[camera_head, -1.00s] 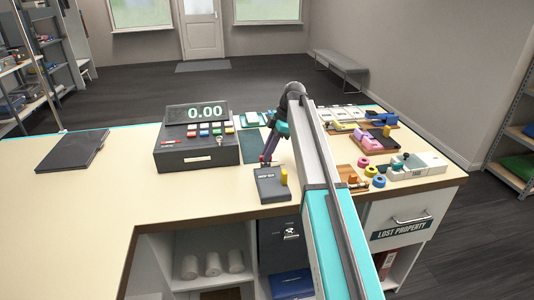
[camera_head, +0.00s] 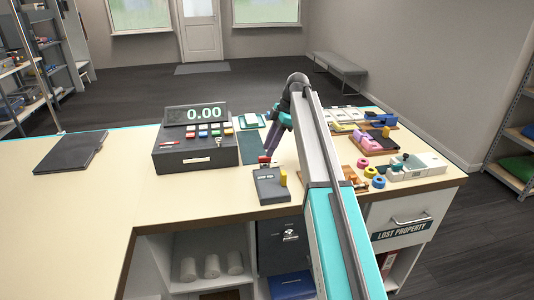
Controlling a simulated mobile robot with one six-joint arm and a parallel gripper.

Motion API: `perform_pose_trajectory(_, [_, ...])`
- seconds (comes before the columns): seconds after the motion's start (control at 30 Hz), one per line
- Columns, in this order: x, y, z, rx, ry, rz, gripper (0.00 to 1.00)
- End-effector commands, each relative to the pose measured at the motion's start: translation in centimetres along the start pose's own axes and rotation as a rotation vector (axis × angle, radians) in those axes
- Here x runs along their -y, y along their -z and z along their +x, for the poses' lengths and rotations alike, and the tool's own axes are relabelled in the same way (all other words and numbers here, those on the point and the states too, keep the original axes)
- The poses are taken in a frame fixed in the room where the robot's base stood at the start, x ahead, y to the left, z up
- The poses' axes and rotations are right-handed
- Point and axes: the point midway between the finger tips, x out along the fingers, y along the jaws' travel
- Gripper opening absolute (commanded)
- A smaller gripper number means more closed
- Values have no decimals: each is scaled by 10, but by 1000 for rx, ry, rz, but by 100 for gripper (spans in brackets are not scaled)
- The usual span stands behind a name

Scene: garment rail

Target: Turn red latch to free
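A small dark grey box (camera_head: 269,188) stands near the front edge of the counter. A yellow upright lever (camera_head: 283,178) is at its right side. A small red piece (camera_head: 264,159), likely the red latch, shows at the far left end of the box. My gripper (camera_head: 267,152) points down just behind and above this red piece. It is small and partly merged with the red piece in view, so I cannot tell whether it touches it or whether its fingers are open or shut.
A cash register (camera_head: 197,155) showing 0.00 stands left of the box. A dark folder (camera_head: 72,152) lies far left. Pink and yellow tape rolls (camera_head: 371,172) and other small items crowd the right side. The counter's front left is clear.

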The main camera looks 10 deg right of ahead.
Motion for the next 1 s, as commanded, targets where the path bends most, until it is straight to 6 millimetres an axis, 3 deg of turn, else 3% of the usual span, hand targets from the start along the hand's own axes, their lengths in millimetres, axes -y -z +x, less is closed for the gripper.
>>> perform_pose_trajectory(0.4, [-2, 0, -68, 0, -3, -1, 33])
perform_pose_trajectory(0.6, [-1, 0, -93, -1, -2, -1, 33])
perform_pose_trajectory(1.0, [0, 0, -103, -1, 0, -1, 33])
